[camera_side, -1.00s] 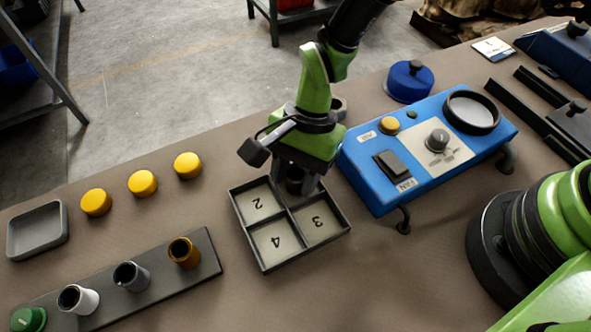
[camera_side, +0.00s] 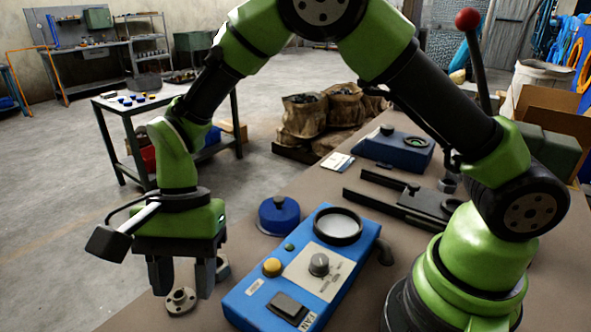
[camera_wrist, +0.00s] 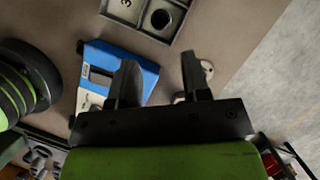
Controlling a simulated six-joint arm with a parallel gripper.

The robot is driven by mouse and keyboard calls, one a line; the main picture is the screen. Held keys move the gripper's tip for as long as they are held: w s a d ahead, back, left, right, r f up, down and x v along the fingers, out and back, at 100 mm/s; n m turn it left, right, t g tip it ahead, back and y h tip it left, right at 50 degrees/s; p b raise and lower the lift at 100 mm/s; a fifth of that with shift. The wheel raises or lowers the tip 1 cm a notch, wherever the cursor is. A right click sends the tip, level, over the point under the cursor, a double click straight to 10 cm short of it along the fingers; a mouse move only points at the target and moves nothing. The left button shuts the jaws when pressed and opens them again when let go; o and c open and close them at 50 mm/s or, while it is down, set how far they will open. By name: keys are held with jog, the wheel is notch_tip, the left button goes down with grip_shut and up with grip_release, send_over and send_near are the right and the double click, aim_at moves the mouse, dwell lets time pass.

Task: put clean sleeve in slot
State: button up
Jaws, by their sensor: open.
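A sleeve (camera_wrist: 161,18), seen from above as a dark round opening with a pale rim, stands in a tray compartment next to the one marked 3. The compartment's own number is hidden. The tray (camera_wrist: 142,30) shows only in the wrist view, cut by the top edge. My gripper (camera_side: 183,278) is open, with nothing visible between its fingers, left of the blue tester. It also shows in the wrist view (camera_wrist: 162,85), apart from the tray. A small metal flange (camera_side: 181,301) lies by the fingertips; I cannot tell whether they touch it.
The blue tester (camera_side: 305,275) with knob and round dish stands right of my gripper. A blue lidded pot (camera_side: 279,215) is behind it. Dark rails (camera_side: 400,200) and another blue box (camera_side: 395,152) lie further back. The floor at left is open.

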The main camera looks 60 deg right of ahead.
jog(key=d+r+n+t, duration=0.25)
jog(key=d+r, duration=0.35)
jog(key=r, duration=0.4)
jog(key=s+d+r+n+t+h, duration=0.1)
jog(key=s+d+r+n+t, duration=0.3)
jog(key=s+d+r+t, duration=0.3)
jog(key=s+d+r, duration=0.1)
jog(key=s+d, duration=0.4)
jog(key=s, duration=0.2)
jog(key=shift+n+h, duration=0.3)
jog(key=shift+n, duration=0.05)
